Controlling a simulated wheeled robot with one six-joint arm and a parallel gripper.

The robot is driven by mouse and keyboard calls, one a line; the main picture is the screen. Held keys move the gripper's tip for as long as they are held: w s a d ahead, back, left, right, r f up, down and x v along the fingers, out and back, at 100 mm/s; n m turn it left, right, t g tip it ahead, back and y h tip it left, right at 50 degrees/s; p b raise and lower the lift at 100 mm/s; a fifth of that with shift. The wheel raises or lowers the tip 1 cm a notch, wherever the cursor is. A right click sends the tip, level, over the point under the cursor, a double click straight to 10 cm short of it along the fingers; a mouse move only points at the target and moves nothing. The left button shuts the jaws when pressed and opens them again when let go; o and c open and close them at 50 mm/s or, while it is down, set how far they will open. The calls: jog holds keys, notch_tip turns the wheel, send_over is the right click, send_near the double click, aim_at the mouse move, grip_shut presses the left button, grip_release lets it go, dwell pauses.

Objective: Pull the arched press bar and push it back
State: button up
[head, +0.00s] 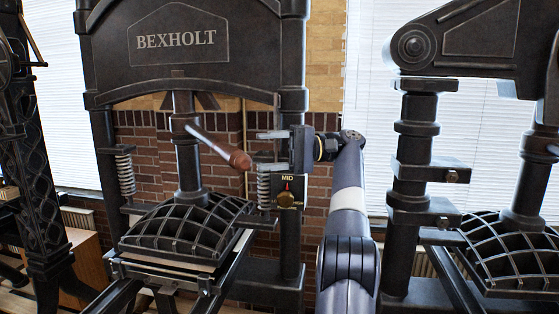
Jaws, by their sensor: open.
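The press bar (212,143) sticks out from the screw column of the BEXHOLT press (175,40). It slants down to the right and ends in a reddish-brown wooden grip (239,160). From this angle little of an arch shows in it. My gripper (258,151) comes in from the right, its fingers pointing left, one above the other and spread apart. Their tips are close to the right of the wooden grip. The grip does not appear held; whether a finger touches it I cannot tell.
A coil spring (264,188) and a dial marked MID (287,193) sit just below my gripper. The ribbed platen (190,232) lies under the bar. The right press upright (293,240) stands behind my gripper. Another press (415,150) stands at the right, and one at the far left (35,150).

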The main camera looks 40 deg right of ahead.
jog(key=shift+v, duration=1.3)
jog(key=shift+o, duration=0.3)
